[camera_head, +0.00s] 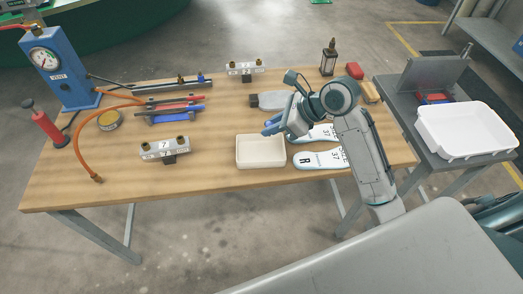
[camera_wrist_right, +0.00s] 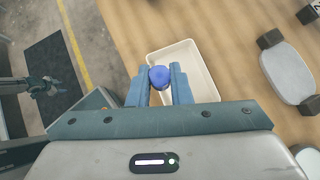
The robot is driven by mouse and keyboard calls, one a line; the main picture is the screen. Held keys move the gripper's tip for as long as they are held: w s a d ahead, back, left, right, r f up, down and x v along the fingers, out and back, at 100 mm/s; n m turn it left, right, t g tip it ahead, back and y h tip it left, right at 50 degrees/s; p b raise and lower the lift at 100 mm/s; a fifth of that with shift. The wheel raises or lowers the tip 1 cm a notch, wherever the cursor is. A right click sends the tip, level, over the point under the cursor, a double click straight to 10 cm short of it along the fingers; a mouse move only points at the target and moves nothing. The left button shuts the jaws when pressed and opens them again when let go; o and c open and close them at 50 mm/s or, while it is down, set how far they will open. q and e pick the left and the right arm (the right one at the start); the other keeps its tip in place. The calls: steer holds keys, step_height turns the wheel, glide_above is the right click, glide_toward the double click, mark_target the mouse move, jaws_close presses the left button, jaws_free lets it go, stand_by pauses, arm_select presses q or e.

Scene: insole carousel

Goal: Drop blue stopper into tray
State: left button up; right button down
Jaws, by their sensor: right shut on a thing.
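The blue stopper (camera_wrist_right: 159,77) is a small rounded blue piece between the fingers of my right gripper (camera_wrist_right: 159,88). In the head view my right gripper (camera_head: 271,127) is above the back right part of the cream tray (camera_head: 261,163). The gripper is shut on the stopper and holds it over the tray. The tray is shallow, rectangular and looks empty where it shows; it also shows behind the fingers in the right wrist view (camera_wrist_right: 205,85). In the head view the stopper is hard to tell from the blue-grey fingers.
White insoles (camera_head: 320,159) lie right of the tray. A block marked 7 (camera_head: 165,149) stands to its left, and a grey pad (camera_head: 269,101) lies behind. Red and blue tools (camera_head: 178,109) lie further left. A white bin (camera_head: 466,131) is on the right side table.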

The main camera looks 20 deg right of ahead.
steer(key=w+f+p, duration=0.1)
steer(key=w+p, duration=0.2)
steer(key=p, duration=0.2)
glide_above(269, 153)
step_height(269, 153, down, 6)
step_height(269, 153, down, 6)
steer(key=b, duration=0.9)
steer(key=shift+w+a, duration=0.1)
steer(key=shift+r, duration=0.1)
steer(key=c, duration=1.2)
jaws_free()
steer(key=shift+c, duration=0.2)
